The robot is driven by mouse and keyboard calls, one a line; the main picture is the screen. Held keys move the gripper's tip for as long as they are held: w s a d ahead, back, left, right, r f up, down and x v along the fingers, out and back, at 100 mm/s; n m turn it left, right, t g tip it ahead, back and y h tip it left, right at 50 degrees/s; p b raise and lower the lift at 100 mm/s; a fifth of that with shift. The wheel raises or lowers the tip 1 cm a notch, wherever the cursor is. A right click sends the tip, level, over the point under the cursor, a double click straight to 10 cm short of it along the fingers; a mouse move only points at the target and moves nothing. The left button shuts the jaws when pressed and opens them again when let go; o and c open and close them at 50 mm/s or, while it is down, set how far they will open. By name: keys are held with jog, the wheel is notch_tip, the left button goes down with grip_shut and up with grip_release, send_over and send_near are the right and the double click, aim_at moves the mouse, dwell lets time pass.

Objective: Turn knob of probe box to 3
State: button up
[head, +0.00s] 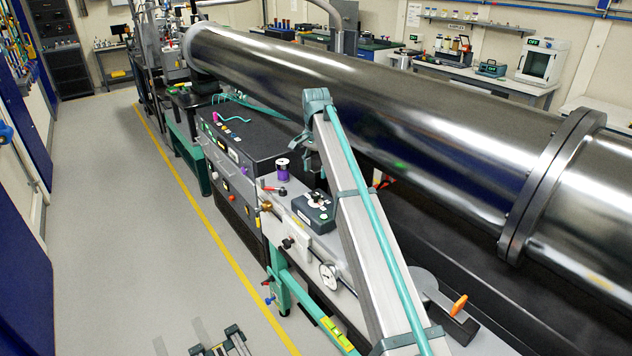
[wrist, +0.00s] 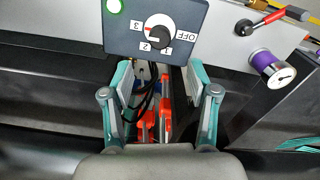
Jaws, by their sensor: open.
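The probe box (head: 313,214) is a dark box on the bench, left of my arm in the head view. In the wrist view, the probe box (wrist: 118,38) is at the top, with a white dial marked OFF, 1, 2 and 3, upside down. Its black knob (wrist: 158,31) has a red mark on its left part, toward the 3 side; the exact setting is hard to tell. A green light (wrist: 114,6) shows on the box. My gripper (wrist: 160,68) is open and empty, its fingertips just below the box's edge in the picture, apart from the knob.
Red parts and dark cables (wrist: 148,100) show between the fingers, lower down. The large steel tube (head: 440,130) runs behind the bench.

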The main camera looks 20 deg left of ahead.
notch_tip(320, 180, up, 3)
jog(key=shift+r, duration=0.15)
dwell(0.4)
